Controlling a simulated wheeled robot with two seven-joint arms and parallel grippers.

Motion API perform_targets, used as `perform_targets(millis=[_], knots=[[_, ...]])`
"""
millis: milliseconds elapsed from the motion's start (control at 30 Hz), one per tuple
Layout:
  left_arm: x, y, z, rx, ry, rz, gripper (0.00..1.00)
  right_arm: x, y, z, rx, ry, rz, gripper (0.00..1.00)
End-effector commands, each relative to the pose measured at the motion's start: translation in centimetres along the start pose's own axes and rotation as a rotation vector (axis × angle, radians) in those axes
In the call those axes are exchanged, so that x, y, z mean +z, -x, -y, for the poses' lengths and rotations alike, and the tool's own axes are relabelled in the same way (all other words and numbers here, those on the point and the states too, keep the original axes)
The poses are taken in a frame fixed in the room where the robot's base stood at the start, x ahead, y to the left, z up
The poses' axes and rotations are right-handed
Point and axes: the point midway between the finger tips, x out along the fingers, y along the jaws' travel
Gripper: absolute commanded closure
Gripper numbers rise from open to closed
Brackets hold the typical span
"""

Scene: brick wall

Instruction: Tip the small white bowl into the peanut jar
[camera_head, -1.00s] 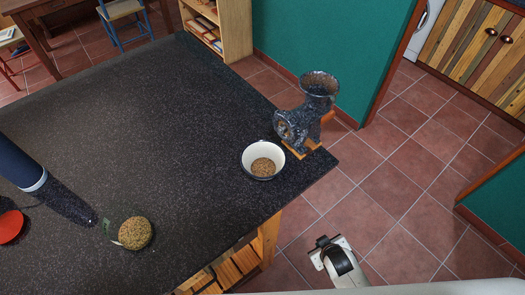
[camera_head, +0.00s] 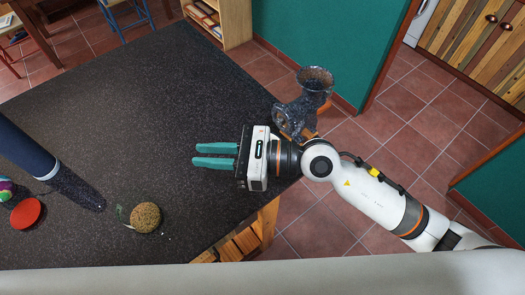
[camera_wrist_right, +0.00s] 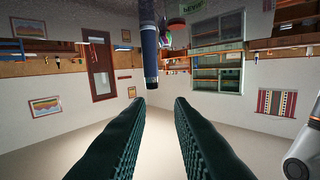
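My right gripper (camera_head: 200,155) is over the counter near its right end, its two teal fingers apart and pointing left with nothing between them. In the right wrist view, the fingers (camera_wrist_right: 160,102) are also open and empty. The small white bowl does not show now; my right gripper and wrist cover the spot where it stood earlier, holding brown grainy contents. A round container full of tan grains, probably the peanut jar (camera_head: 145,217), stands on the counter to the lower left of the fingers. My left gripper is not in view.
A dark speckled grinder (camera_head: 306,100) stands at the counter's (camera_head: 130,110) right corner, close behind my wrist. A tall dark blue cylinder (camera_head: 20,148), also in the right wrist view (camera_wrist_right: 149,45), and a red disc (camera_head: 26,213) are at the left. The counter's middle is clear.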

Motion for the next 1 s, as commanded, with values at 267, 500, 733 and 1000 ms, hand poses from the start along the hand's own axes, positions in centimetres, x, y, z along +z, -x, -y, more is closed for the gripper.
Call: perform_targets(millis=[267,500,733,1000], knots=[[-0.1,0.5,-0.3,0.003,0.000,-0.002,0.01,12.6,8.2,-5.8,-0.181,0.801,0.969,0.80],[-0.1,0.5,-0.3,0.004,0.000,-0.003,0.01,13.6,12.7,-9.3,-0.192,0.953,1.253,0.80],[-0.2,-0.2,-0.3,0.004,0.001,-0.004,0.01,14.8,12.4,-9.8,-0.193,0.956,1.263,0.80],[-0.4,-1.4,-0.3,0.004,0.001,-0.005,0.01,16.7,11.7,-10.6,-0.192,0.954,1.262,0.80]])
